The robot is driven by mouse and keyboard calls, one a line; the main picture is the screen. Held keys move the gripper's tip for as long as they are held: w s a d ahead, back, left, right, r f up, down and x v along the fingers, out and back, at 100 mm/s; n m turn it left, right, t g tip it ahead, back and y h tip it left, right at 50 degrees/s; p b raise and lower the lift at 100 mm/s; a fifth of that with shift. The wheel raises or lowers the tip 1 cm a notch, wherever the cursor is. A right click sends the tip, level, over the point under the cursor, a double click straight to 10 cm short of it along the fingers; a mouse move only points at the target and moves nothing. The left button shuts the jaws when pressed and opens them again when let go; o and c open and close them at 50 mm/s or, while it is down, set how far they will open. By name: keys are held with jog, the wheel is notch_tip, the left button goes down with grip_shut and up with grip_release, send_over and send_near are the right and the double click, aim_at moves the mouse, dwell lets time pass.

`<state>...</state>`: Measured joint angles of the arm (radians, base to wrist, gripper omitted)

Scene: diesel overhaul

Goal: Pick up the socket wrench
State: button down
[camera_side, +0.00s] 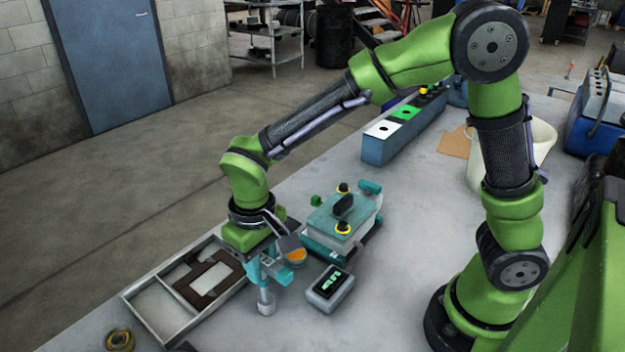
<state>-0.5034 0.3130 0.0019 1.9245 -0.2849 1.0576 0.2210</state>
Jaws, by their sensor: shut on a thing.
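My gripper (265,272) points down over the near left part of the table, with teal fingers. It is shut on the socket wrench (265,301). A pale metal cylinder, apparently the wrench's socket end, sticks out below the fingers. The fingers hide the rest of the wrench. I cannot tell whether its lower end touches the table.
A metal tray (152,318) with a dark frame-shaped part lies left of my gripper. A yellow ring (120,340) lies near the front edge.

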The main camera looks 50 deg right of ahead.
aim_at(262, 256)
jog(key=shift+r, duration=0.55)
jog(key=r, duration=0.2)
jog(key=shift+s+d+r, duration=0.1)
jog(key=shift+s+r, duration=0.1)
jog(key=shift+r, duration=0.15)
jog(key=s+d, duration=0.3)
jog(key=s, duration=0.3)
jog(key=s+d+r, duration=0.1)
jog(key=s+d, duration=0.3)
jog(key=s, duration=0.3)
jog(key=shift+s+d, duration=0.25)
jog(key=shift+s, duration=0.05)
jog(key=shift+r, duration=0.1)
jog(key=c, duration=1.4)
grip_release()
grip_shut()
